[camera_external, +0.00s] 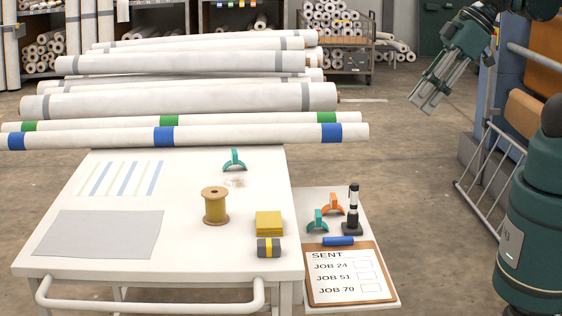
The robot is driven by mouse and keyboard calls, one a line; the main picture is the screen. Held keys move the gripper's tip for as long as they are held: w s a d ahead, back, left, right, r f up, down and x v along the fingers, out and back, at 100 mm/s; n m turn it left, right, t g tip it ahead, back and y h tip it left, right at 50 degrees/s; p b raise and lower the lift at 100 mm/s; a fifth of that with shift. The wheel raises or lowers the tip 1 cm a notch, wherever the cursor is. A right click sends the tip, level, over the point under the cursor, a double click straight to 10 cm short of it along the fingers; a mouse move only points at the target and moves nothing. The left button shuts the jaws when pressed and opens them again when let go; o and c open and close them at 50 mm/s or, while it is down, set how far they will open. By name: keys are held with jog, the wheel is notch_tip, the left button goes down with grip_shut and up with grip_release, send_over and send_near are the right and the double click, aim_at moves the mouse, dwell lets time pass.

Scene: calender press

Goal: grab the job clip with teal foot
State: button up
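Three arch-shaped clips are in view. A teal clip (235,160) stands alone near the back of the white table. A second teal clip (317,221) stands on the lower side shelf, just in front of an orange clip (333,204). My gripper (421,104) hangs in the air at the upper right, pointing down and left, well away from all the clips. Nothing shows in it. Whether its fingers are apart is unclear.
The table (190,240) holds a twine spool (215,206) and a yellow pad (269,222). Long rolls (190,97) lie behind.

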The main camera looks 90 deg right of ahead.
jog(key=w+d+r+m+g+p, duration=0.1)
jog(key=w+d+r+m, duration=0.15)
jog(key=w, duration=0.45)
jog(key=w+d+r+m+g, duration=0.1)
jog(key=w+d+r+m, duration=0.1)
jog(key=w+d+r, duration=0.3)
jog(key=m+g+p, duration=0.4)
jog(key=m+g, duration=0.1)
jog(key=m, duration=0.7)
send_over(237, 151)
jog(key=f, duration=2.7)
jog(key=shift+a, duration=0.25)
jog(key=shift+d+f, duration=0.2)
jog(key=shift+f, duration=0.1)
jog(key=shift+f+b, duration=0.3)
jog(key=shift+f, duration=0.95)
